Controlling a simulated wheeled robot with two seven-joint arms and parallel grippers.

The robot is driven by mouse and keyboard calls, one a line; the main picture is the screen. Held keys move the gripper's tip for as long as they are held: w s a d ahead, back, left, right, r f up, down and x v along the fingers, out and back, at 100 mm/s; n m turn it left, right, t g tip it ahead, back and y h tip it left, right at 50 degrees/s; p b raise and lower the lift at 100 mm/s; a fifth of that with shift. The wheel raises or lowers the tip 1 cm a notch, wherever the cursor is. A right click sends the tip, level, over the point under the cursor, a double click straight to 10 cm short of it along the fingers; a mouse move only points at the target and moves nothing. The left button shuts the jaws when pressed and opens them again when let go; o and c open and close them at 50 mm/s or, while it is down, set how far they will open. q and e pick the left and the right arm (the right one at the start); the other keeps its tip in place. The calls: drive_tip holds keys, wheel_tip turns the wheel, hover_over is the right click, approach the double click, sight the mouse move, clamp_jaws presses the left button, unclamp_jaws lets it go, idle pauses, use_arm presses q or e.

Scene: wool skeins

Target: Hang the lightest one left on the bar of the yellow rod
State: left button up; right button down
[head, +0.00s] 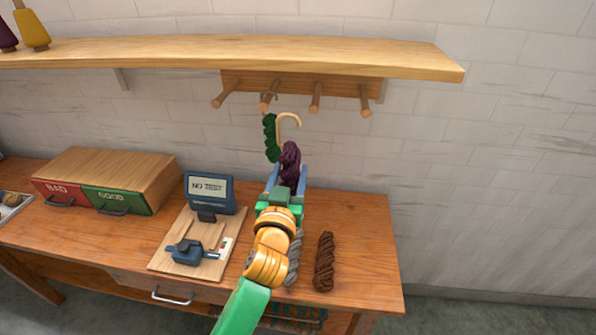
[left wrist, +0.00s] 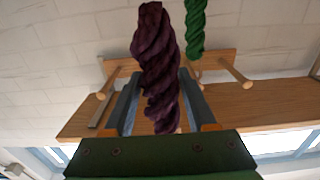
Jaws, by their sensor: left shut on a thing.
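My left gripper (head: 287,178) is shut on a dark purple skein (head: 290,158), held upright in front of the peg rack. A cream hook (head: 291,119) rises above the purple skein, below the pegs and apart from them as far as I can tell. In the left wrist view the purple skein (left wrist: 157,55) stands between the fingers. A dark green skein (head: 270,137) hangs under the second peg (head: 268,99) from the left. A grey skein (head: 295,256), partly hidden by my arm, and a brown skein (head: 325,262) lie on the table. My right gripper is not in view.
Several wooden pegs jut from the rack under the shelf (head: 400,60); the third (head: 315,97) and fourth (head: 365,100) are bare. A scale with a display (head: 208,190) and BAD and GOOD drawers (head: 118,200) are on the table. A yellow cone (head: 33,28) stands on the shelf.

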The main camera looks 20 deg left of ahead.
use_arm(q)
drive_tip(key=shift+s, duration=0.15)
drive_tip(key=s+d, duration=0.2)
drive_tip(key=s, duration=1.1)
drive_tip(key=shift+s, duration=0.35)
drive_tip(key=shift+d+f, duration=0.1)
drive_tip(key=shift+d, duration=0.05)
